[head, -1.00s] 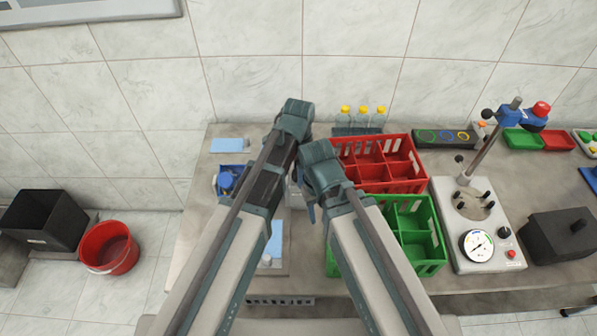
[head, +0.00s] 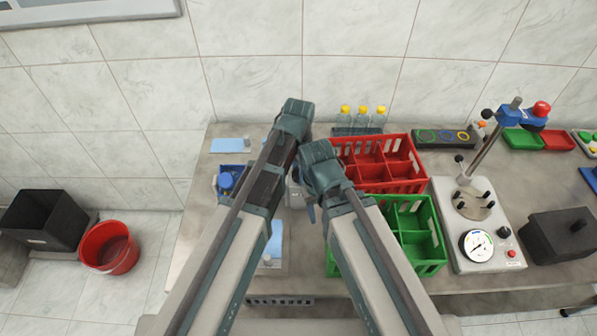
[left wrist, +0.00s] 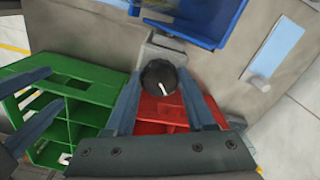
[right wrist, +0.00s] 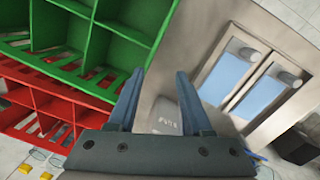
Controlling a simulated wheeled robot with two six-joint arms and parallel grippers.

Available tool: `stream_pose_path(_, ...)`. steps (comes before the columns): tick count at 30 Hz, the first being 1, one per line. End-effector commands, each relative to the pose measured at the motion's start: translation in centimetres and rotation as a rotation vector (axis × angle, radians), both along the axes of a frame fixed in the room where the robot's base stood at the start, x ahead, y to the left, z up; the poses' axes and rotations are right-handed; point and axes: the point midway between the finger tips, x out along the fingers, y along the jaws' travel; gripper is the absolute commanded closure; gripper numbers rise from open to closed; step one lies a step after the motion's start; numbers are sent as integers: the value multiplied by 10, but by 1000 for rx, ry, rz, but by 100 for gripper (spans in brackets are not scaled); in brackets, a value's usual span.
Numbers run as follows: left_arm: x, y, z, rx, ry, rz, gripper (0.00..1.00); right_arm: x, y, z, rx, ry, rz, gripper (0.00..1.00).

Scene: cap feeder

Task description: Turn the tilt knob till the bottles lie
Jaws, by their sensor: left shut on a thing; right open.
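The knob (left wrist: 160,76) is black and round with a white mark. In the left wrist view it sits between the two fingers of my left gripper (left wrist: 163,88), which is shut on it. It tops a grey housing beside a blue tray (left wrist: 235,30). In the head view the blue tray (head: 221,172) shows left of my arms, with a blue-topped item in it; how any bottles in it lie is unclear. My right gripper (right wrist: 154,75) is open and empty, near a grey box (right wrist: 166,116). In the head view my arms hide the knob.
A red crate (head: 423,178) and a green crate (head: 440,235) stand right of my arms. Upright yellow-capped bottles (head: 363,119) stand at the back. A gauge machine (head: 470,264) is farther right. A red bucket (head: 112,262) is on the floor at left.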

Motion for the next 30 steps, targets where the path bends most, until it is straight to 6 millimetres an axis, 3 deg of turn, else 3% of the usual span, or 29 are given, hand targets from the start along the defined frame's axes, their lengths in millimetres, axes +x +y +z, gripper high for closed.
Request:
stream_pose_path(18, 0, 0, 0, 0, 0, -762, 100, 0, 0, 0, 0, 0, 0, 50)
stream_pose_path(29, 0, 0, 0, 0, 0, -847, 100, 0, 0, 0, 0, 0, 0, 50)
stream_pose_path(30, 0, 0, 0, 0, 0, -847, 42, 0, 0, 0, 0, 0, 0, 50)
